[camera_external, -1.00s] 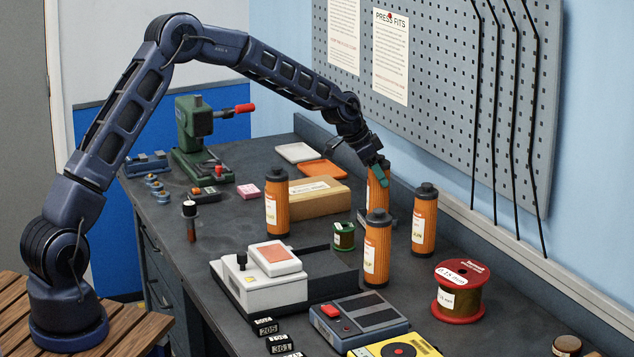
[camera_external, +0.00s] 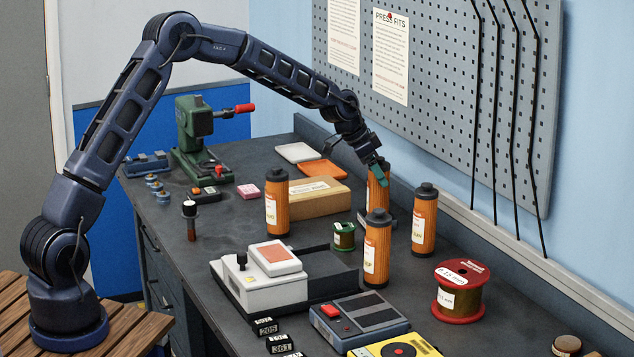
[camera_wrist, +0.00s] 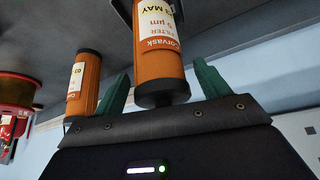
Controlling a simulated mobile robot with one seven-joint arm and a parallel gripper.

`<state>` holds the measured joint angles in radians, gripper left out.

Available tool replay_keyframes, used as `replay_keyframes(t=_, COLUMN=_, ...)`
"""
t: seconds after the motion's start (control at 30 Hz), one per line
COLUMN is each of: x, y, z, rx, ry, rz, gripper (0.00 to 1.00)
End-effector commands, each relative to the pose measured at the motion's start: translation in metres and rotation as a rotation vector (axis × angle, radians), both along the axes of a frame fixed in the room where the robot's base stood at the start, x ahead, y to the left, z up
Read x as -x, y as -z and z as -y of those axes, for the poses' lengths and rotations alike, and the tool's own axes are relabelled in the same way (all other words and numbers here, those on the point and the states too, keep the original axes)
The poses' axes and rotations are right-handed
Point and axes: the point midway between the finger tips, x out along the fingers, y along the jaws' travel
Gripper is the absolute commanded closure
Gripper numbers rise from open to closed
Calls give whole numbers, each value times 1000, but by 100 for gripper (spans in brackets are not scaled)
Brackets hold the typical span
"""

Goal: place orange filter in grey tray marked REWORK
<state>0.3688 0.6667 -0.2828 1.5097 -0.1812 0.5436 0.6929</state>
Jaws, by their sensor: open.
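Several orange filters with black caps stand upright on the bench: one at the left (camera_external: 277,212), one at the front (camera_external: 377,250), one at the right (camera_external: 424,222) and one at the back (camera_external: 374,197). My gripper (camera_external: 379,178) is at the back filter, its teal fingers hiding part of it. In the wrist view, a labelled filter (camera_wrist: 158,52) lies between the two spread fingers of my gripper (camera_wrist: 164,72); I cannot tell whether they touch it. A pale grey-white tray (camera_external: 297,152) lies at the back; I cannot read any REWORK marking.
An orange tray (camera_external: 323,171) lies beside the pale one, behind a wooden box (camera_external: 318,204). A white device (camera_external: 262,288), a small green spool (camera_external: 344,236) and a red spool (camera_external: 459,303) stand nearer. The pegboard wall (camera_external: 440,90) is close behind my gripper.

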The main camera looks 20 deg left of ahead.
Motion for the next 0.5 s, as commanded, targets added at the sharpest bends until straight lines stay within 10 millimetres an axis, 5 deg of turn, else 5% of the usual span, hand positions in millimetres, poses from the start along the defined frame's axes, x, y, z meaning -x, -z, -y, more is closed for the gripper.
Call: replay_keyframes(t=0.5, x=20, y=-80, z=-42, rx=1, ry=-1, rz=2, gripper=25)
